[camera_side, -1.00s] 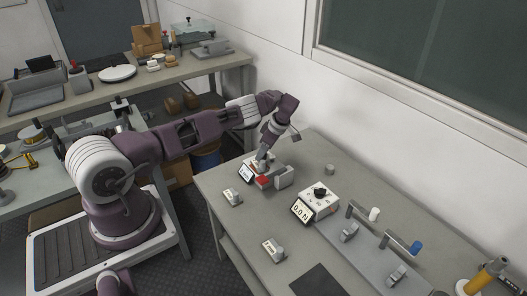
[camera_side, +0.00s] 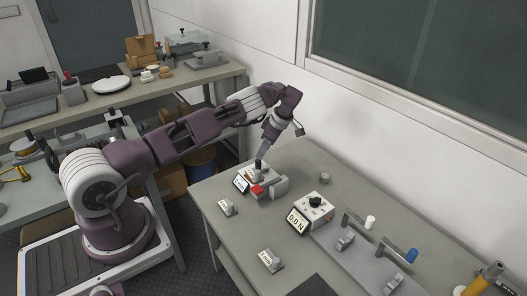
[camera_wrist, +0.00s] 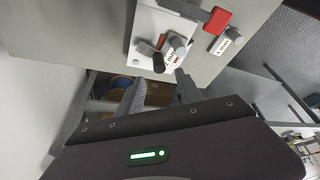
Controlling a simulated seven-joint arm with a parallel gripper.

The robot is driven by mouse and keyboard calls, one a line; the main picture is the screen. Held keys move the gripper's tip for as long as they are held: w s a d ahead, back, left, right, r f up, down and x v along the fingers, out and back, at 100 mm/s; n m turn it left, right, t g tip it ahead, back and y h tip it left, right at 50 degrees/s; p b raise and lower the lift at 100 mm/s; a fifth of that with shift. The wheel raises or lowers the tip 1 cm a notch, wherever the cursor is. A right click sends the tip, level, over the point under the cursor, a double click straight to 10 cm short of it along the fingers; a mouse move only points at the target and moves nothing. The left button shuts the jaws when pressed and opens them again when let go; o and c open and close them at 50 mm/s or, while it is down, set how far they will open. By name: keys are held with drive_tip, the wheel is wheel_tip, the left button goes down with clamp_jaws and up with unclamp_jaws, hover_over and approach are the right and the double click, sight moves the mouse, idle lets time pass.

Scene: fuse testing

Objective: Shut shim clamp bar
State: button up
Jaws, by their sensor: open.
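The clamp fixture (camera_side: 268,181) stands on the grey bench, with a red-tipped part and a grey upright block. In the wrist view its pale plate (camera_wrist: 150,22) carries a grey bar, which I take as the shim clamp bar (camera_wrist: 180,7), ending in a red grip (camera_wrist: 218,19). A labelled grey shim piece (camera_wrist: 173,49) lies at the plate's near end, beside a dark rounded knob (camera_wrist: 158,63). My gripper (camera_side: 259,166) is above the fixture, and in the wrist view (camera_wrist: 160,78) its fingers are apart and empty. Whether a fingertip touches anything is unclear.
Loose labelled blocks (camera_side: 227,207) and (camera_side: 271,260) lie nearer the front edge. A box reading 0.0 N (camera_side: 313,207) stands to the right, before a lever rig (camera_side: 378,250). The wall is behind the bench.

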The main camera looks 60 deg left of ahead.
sight(258, 161)
wheel_tip(258, 161, up, 5)
drive_tip(key=a, duration=0.1)
drive_tip(key=s+a+f+m+t+h, duration=0.1)
drive_tip(key=s+a+f+m+t, duration=0.15)
drive_tip(key=a+m, duration=0.3)
drive_tip(key=s+d+r+m+t, duration=0.1)
drive_tip(key=d+m+t, duration=0.4)
drive_tip(key=m, duration=0.8)
drive_tip(key=shift+n+g+h, duration=0.25)
drive_tip(key=shift+g+h, duration=0.05)
drive_tip(key=shift+g, duration=0.45)
drive_tip(key=x, duration=0.6)
drive_tip(key=s+d+x, duration=0.1)
drive_tip(key=x, duration=0.2)
drive_tip(key=shift+s+f, duration=0.1)
drive_tip(key=shift+f, duration=0.3)
drive_tip(key=shift+w+a+f, duration=0.1)
drive_tip(key=shift+w+f, duration=0.15)
drive_tip(key=shift+f, duration=0.25)
clamp_jaws()
